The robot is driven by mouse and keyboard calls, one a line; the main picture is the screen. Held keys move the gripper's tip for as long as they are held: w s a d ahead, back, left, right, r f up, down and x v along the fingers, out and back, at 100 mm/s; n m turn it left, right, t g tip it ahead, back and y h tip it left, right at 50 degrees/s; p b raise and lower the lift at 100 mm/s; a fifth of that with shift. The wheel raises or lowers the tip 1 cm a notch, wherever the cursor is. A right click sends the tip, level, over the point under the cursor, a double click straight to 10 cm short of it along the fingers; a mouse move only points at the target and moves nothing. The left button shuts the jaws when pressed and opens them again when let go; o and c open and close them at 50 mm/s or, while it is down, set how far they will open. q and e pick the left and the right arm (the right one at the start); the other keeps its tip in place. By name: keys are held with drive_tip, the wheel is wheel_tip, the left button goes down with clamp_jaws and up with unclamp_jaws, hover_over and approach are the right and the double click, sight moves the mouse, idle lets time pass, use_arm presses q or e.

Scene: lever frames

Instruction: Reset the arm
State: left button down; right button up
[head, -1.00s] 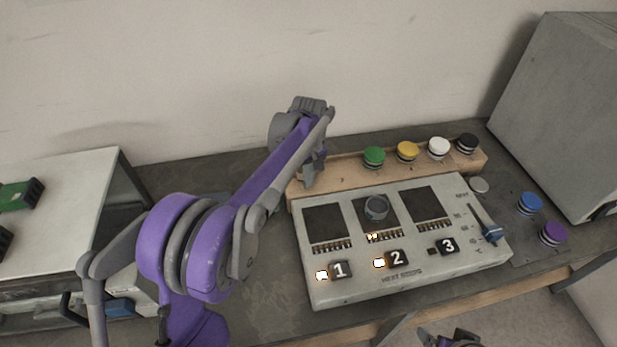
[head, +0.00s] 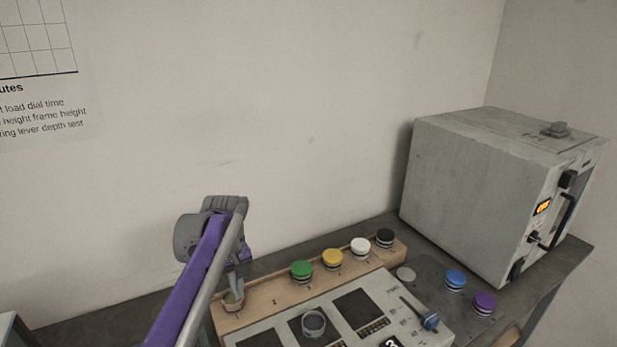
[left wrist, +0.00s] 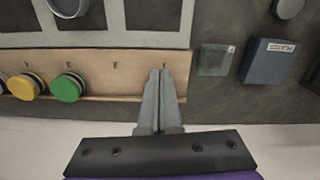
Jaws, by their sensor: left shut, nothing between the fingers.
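My left arm comes in from the lower left in the head view. My left gripper (head: 235,283) points down at the left end of the wooden rack (head: 265,300). In the left wrist view, its two fingers (left wrist: 160,76) are together with nothing between them, over the last marked position of the rack (left wrist: 120,62). The picture does not settle whether the tips touch the wood. My right gripper is not in view.
The rack bears green (head: 302,270), yellow (head: 332,259), white and black round pieces. A control panel (head: 265,335) with a blue-handled lever (head: 428,320) lies in front. Blue and purple pieces and a grey cabinet (head: 480,190) are right. A blue box (left wrist: 268,62) stands near the rack's end.

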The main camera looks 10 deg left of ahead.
use_arm(q)
drive_tip(key=s+d+f+m+t, duration=0.1)
drive_tip(key=s+f+m, duration=0.1)
drive_tip(key=s, duration=0.6)
drive_tip(key=s+d+f+m+t+p, duration=0.1)
drive_tip(key=s+d+f+m+t, duration=0.1)
drive_tip(key=s, duration=0.7)
drive_tip(key=s+d+f+m+t, duration=0.1)
drive_tip(key=s+f+m, duration=0.3)
drive_tip(key=s, duration=0.5)
drive_tip(key=shift+s+d+f+t, duration=0.25)
drive_tip(key=shift+d+f+t, duration=0.05)
drive_tip(key=shift+t, duration=0.3)
